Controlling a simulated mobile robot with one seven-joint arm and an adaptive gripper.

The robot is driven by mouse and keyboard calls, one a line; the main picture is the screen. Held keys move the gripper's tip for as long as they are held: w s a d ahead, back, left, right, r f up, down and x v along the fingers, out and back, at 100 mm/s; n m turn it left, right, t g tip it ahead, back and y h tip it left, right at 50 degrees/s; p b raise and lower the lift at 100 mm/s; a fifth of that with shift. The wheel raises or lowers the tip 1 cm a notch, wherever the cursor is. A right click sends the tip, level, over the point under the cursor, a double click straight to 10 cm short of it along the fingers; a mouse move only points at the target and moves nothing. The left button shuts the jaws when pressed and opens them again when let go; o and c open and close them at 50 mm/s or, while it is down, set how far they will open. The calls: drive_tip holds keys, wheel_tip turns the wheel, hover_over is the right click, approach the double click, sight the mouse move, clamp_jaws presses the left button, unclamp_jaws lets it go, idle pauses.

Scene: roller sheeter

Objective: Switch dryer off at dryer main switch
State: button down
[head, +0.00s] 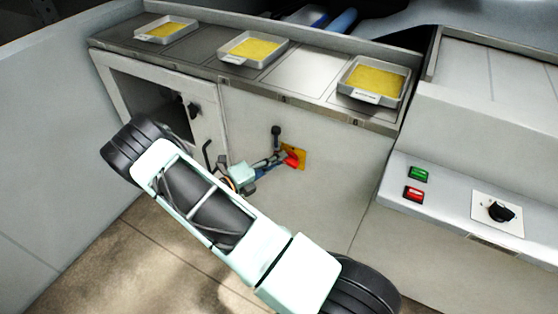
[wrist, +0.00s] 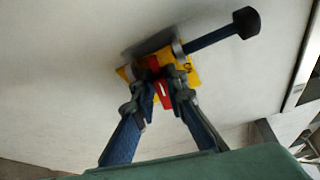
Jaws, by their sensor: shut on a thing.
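The dryer main switch is a red rotary handle on a yellow plate (head: 300,152), mounted on the cabinet's front panel. My gripper (head: 284,160) reaches it from the left in the head view. In the wrist view my gripper (wrist: 157,80) has its two blue fingers on either side of the red handle (wrist: 161,92), shut on it. The yellow plate (wrist: 192,72) shows behind the fingertips. The fingers hide part of the handle, and I cannot tell its exact turn position.
A black-knobbed lever (head: 276,138) stands close beside the switch; it also shows in the wrist view (wrist: 222,32). Trays of yellow material (head: 252,50) sit on top. A sloped console has green (head: 418,174) and red (head: 413,194) buttons and a black knob (head: 500,211).

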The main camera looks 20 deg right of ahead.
drive_tip(key=shift+f+n+h+b, duration=0.4)
drive_tip(key=shift+n+h+b, duration=0.1)
drive_tip(key=shift+n, duration=0.6)
drive_tip(key=c, duration=1.9)
unclamp_jaws()
drive_tip(key=shift+c, duration=0.2)
drive_tip(key=v, duration=1.2)
